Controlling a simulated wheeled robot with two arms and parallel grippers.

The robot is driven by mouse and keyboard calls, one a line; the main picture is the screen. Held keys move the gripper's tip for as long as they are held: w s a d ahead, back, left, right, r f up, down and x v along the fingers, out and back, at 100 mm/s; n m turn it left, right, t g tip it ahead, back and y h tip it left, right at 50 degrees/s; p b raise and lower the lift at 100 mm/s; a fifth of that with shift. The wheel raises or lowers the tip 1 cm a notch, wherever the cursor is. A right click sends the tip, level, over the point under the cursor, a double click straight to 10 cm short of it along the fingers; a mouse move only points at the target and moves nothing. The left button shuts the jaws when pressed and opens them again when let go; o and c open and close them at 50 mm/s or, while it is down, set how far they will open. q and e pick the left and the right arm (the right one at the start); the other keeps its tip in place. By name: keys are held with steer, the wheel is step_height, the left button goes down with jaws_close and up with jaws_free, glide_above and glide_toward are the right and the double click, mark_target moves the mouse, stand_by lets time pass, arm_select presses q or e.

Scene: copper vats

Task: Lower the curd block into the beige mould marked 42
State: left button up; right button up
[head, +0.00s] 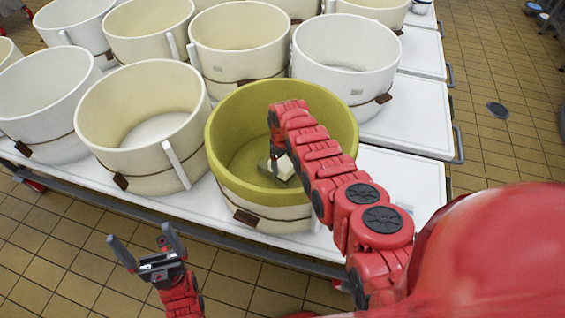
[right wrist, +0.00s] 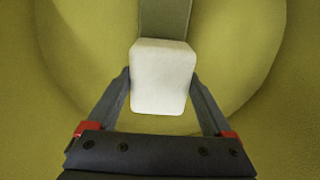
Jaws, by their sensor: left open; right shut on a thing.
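The curd block (head: 285,169) is pale cream and shows inside a round mould (head: 226,128) with an olive-green inside and rim and a beige lower outside. In the right wrist view the block (right wrist: 162,85) sits between the two fingers. My right gripper (right wrist: 160,76) is shut on it, within the mould's walls. I cannot tell whether the block touches the floor of the mould. My left gripper (head: 146,246) is open and empty, in front of the table's edge. No number 42 is readable on any mould.
A cream mould (head: 96,105) stands just left of the olive one, and a white mould (head: 345,55) behind it to the right. Several more moulds crowd the white table (head: 405,180). A grey-olive strip (right wrist: 165,18) lies beyond the block.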

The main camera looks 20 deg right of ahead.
steer(key=shift+f+b, duration=0.85)
stand_by(0.8)
steer(key=o, duration=1.6)
steer(key=shift+c, duration=0.2)
steer(key=shift+r, duration=0.15)
steer(key=shift+r+p, duration=0.4)
steer(key=shift+r, duration=0.2)
step_height(320, 180, up, 10)
steer(key=shift+w+r, duration=0.1)
steer(key=shift+r, duration=0.05)
step_height(320, 180, up, 6)
steer(key=p, duration=0.3)
